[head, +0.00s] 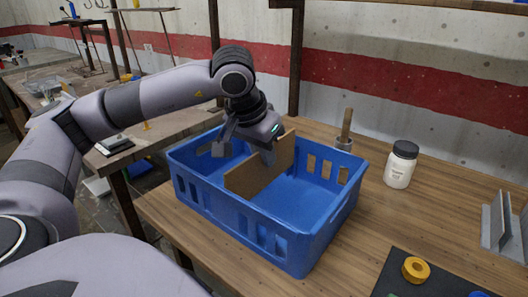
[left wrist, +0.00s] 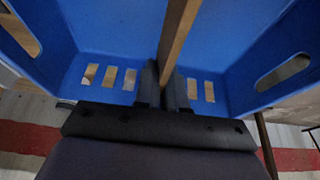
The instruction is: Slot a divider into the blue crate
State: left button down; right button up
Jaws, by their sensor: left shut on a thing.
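The blue crate (head: 285,240) stands on the wooden table, open at the top with slots cut in its walls. My left gripper (head: 266,153) reaches down over the crate's back side and is shut on the divider. In the left wrist view the two fingers (left wrist: 166,84) close on either side of the divider's edge (left wrist: 178,35), with the slotted blue wall (left wrist: 110,75) beyond. Whether the divider's lower edge touches the crate floor cannot be told. My right gripper is not in view.
A yellow ring (head: 415,269) lies on a dark mat (head: 392,285) at front right. A grey metal bracket (head: 497,222) stands at the right edge.

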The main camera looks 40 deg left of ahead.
aim_at(255, 154)
pick_arm(q)
jog(key=shift+f+b, duration=1)
jog(key=shift+f, duration=0.3)
jog(key=shift+f+b, duration=0.3)
jog(key=shift+f, duration=0.05)
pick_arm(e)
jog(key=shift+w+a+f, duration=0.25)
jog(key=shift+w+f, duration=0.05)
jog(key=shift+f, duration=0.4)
pick_arm(q)
jog(key=c, duration=1.1)
grip_release()
jog(key=v, duration=0.6)
jog(key=shift+r+p, duration=0.2)
jog(key=shift+p, duration=0.15)
jog(key=shift+s+r, duration=0.25)
jog(key=shift+r, duration=0.1)
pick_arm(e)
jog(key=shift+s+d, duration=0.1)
